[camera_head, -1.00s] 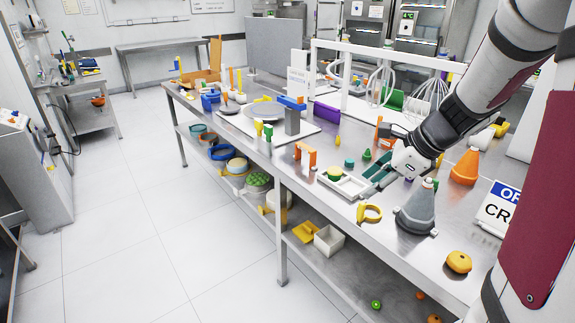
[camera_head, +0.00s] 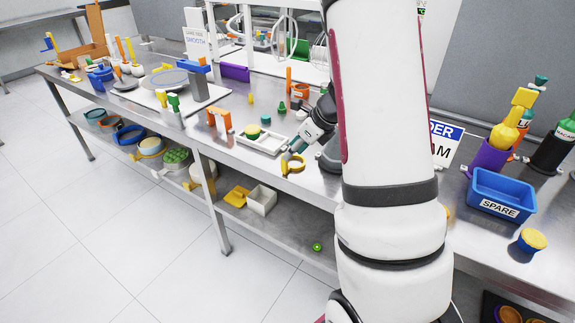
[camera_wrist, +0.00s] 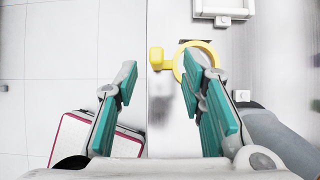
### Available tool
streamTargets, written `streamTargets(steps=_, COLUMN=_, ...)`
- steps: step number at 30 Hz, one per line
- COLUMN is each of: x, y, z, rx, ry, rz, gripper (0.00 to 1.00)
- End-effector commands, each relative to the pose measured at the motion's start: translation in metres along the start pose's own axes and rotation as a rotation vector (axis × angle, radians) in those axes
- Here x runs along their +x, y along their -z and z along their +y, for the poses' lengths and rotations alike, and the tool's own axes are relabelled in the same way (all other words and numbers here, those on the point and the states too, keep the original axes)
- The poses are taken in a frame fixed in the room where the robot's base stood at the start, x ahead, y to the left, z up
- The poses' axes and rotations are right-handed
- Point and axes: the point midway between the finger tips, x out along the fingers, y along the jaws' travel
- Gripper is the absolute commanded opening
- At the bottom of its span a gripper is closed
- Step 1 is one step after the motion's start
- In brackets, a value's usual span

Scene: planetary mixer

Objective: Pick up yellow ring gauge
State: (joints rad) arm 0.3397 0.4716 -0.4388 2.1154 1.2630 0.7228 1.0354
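The yellow ring gauge (camera_head: 293,164) lies near the front edge of the steel table. It also shows in the wrist view (camera_wrist: 194,62), with its ring to the right and its square-ended tab to the left, the tab near the table edge. My gripper (camera_head: 292,151) is just above or beside the ring in the head view. In the wrist view my gripper (camera_wrist: 165,90) is open, with teal fingers spread apart. The tab lies ahead between the fingers, and the right fingertip overlaps the ring's lower part. I cannot tell whether they touch.
A white divided tray (camera_head: 268,143) is beyond the ring. A grey cone-like base (camera_head: 330,155) stands close to its right, partly hidden by my arm. An orange arch (camera_head: 218,118) and a blue SPARE bin (camera_head: 502,194) also stand on the table. Floor lies left of the edge.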

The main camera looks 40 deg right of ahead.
Motion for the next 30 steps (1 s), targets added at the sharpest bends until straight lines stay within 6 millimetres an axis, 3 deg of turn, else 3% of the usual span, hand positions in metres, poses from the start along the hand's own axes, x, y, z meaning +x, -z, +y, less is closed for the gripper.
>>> streamTargets(steps=10, x=0.044, y=-0.004, z=0.004, rx=-0.001, ry=-0.002, rz=0.001, gripper=0.37)
streamTargets(steps=20, x=0.050, y=-0.004, z=0.004, rx=0.000, ry=-0.001, rz=-0.001, gripper=0.37)
streamTargets(steps=25, x=0.050, y=-0.004, z=0.004, rx=0.000, ry=-0.001, rz=-0.001, gripper=0.00)
streamTargets(steps=30, x=0.050, y=-0.004, z=0.004, rx=0.000, ry=-0.001, rz=-0.001, gripper=0.00)
